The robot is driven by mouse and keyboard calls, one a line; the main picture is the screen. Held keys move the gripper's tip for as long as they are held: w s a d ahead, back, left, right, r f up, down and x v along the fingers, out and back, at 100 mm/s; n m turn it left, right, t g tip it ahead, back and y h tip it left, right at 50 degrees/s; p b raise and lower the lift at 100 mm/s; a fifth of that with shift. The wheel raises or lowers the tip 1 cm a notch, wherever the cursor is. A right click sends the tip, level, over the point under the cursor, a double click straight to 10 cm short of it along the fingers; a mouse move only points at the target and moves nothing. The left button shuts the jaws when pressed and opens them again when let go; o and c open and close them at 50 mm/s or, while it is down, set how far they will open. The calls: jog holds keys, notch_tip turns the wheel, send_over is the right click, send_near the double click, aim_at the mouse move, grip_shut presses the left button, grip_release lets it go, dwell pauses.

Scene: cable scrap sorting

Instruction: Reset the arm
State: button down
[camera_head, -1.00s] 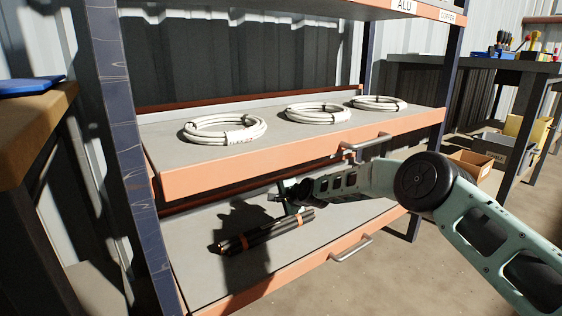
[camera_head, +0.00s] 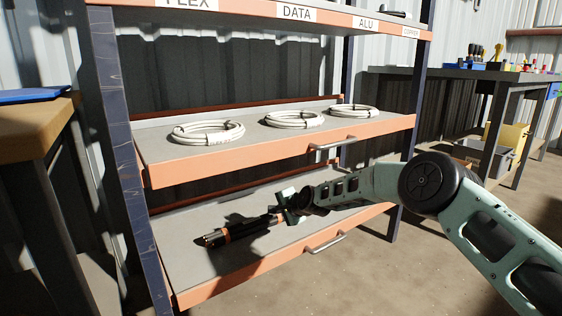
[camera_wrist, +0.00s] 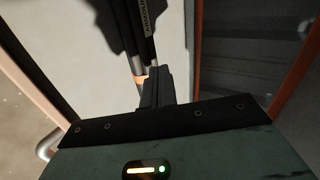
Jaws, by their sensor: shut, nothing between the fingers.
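My gripper (camera_head: 280,213) reaches into the lower shelf (camera_head: 213,276) of the rack from the right. Its fingers are shut, and nothing shows between them. In the wrist view the shut dark fingers (camera_wrist: 152,88) point along the shelf. A bundle of black cable pieces with copper-coloured bands (camera_head: 238,231) lies on the lower shelf, just left of the fingertips. In the head view the gripper covers its right end. The bundle also shows in the wrist view (camera_wrist: 138,45), beyond the fingertips. I cannot tell whether the fingers touch it.
The middle shelf's orange edge (camera_head: 200,172), with a handle (camera_head: 331,146), is above my gripper. Three white cable coils (camera_head: 208,132) lie on that shelf. Rack posts (camera_head: 137,200) stand at the sides. A wooden-topped table (camera_head: 30,135) is at left, a workbench (camera_head: 470,75) at back right.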

jog(key=s+d+r+n+g+h, duration=0.2)
jog(key=s+d+r+n, duration=0.25)
jog(key=s+d, duration=0.5)
jog(key=s+d+r+n+g+h, duration=0.25)
jog(key=s+d+r, duration=0.25)
jog(key=s+d, duration=0.45)
jog(key=s+d+r+n+g+h, duration=0.1)
jog(key=s+d, duration=0.4)
jog(key=s, duration=0.4)
jog(key=s+d+n+g+h, duration=0.1)
jog(key=s+d, duration=0.4)
jog(key=s, duration=0.4)
jog(key=s+d+r+n, duration=0.1)
jog(key=s+d, duration=0.4)
jog(key=s, duration=0.4)
jog(key=s+a+r+n+g+p, duration=0.1)
jog(key=s+a+r+n+p, duration=0.3)
jog(key=s+a+r+p, duration=0.45)
jog(key=s+a+r+n+g+p, duration=0.2)
jog(key=s+a+r+n+p, duration=0.3)
jog(key=a, duration=0.6)
notch_tip(320, 180, up, 37)
jog(key=m+p, duration=0.1)
jog(key=p, duration=3.4)
jog(key=shift+w+d, duration=0.2)
jog(key=shift+d, duration=0.15)
